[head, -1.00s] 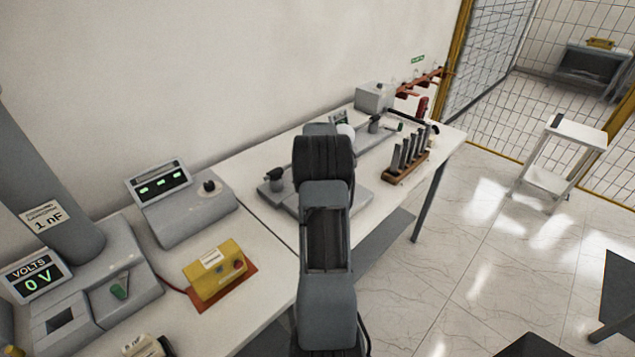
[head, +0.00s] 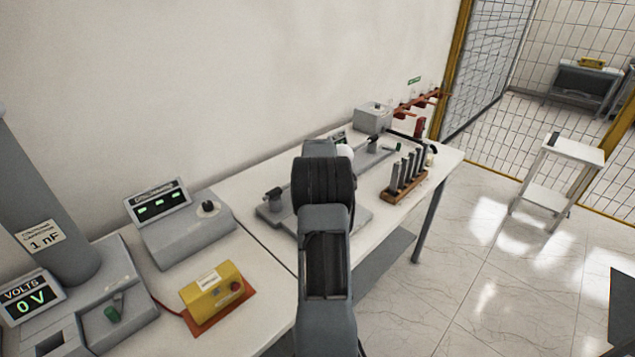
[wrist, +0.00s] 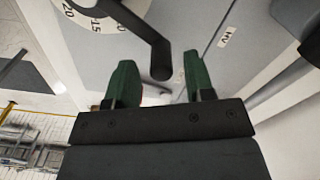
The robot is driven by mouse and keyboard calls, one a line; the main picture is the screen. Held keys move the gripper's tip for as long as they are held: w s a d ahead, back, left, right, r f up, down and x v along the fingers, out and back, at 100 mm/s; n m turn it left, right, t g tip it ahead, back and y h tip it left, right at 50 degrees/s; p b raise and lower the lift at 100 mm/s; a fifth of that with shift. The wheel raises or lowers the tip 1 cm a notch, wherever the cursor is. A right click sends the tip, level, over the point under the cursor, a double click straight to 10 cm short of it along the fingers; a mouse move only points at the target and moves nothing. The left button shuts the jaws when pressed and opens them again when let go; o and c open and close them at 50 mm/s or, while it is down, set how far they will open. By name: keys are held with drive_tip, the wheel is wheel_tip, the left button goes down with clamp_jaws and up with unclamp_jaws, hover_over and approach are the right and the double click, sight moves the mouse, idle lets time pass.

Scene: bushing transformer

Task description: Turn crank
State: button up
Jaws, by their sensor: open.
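In the wrist view a black crank (wrist: 140,28) reaches down from the top edge over a grey panel, and its handle end lies in the gap between my fingers in the picture. I cannot tell whether a finger touches it. My gripper (wrist: 160,72) is open, with one green finger on each side of the handle end. A white dial (wrist: 95,14) with numbers shows behind the crank. In the head view my arm reaches over the bench and hides the gripper and the crank.
A white stand (head: 560,175) is on the floor at right, before a mesh fence (head: 490,70). Floor between them is clear.

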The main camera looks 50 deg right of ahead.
wheel_tip(320, 180, up, 12)
drive_tip(key=shift+f+b, duration=0.15)
drive_tip(key=shift+b, duration=0.2)
idle(0.5)
